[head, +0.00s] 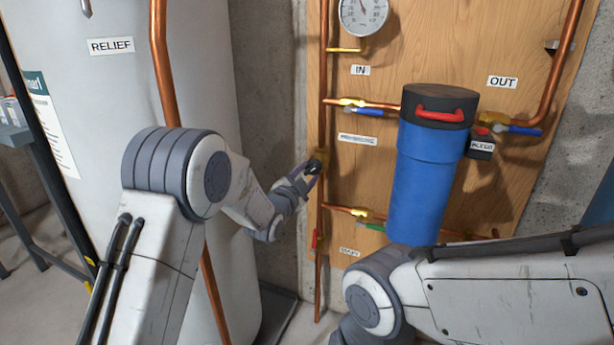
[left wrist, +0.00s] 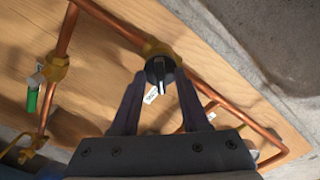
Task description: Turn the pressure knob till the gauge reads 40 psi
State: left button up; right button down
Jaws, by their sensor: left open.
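The pressure knob (head: 314,167) is a small black knob on a brass fitting in the left vertical copper pipe. The left wrist view shows the knob (left wrist: 159,69) with a pale pointer mark, between the tips of my open left gripper (left wrist: 160,82). A finger stands on either side of it, and I cannot tell whether either touches. In the head view my left gripper (head: 306,177) is at the knob and partly covers it. The round white gauge (head: 363,14) is cut by the top edge; its needle points up and slightly left, and its numbers are too small to read.
A blue filter housing (head: 423,180) with a red-handled black cap stands right of the knob on the wooden panel (head: 450,60). Copper pipes and blue, green and red valve handles surround it. A large white tank (head: 110,90) stands at left. My right arm crosses the lower right.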

pick_arm(q)
jog(key=shift+s+a, duration=0.1)
jog(key=p+v, duration=0.1)
jog(key=v, duration=0.9)
jog(key=shift+s, duration=0.15)
